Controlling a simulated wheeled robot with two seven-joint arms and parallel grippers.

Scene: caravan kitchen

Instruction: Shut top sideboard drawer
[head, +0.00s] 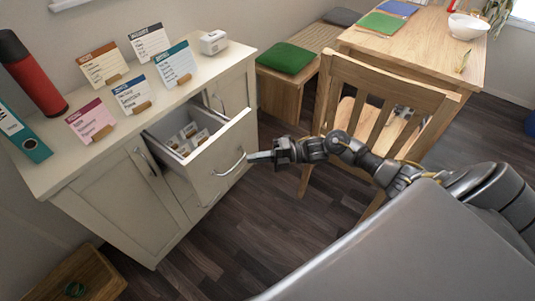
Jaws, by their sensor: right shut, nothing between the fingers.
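The top sideboard drawer (219,161) stands pulled out of the white sideboard (115,208), with several small items inside it. Its curved metal handle (230,166) is on the front panel. My right gripper (252,157) is shut and empty, its fingertips close to the right end of the handle. I cannot tell whether they touch the drawer front. My left gripper is not in view.
A wooden chair (388,82) stands behind my right arm, beside a wooden table (415,44). Dark floor (225,240) in front of the sideboard is clear.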

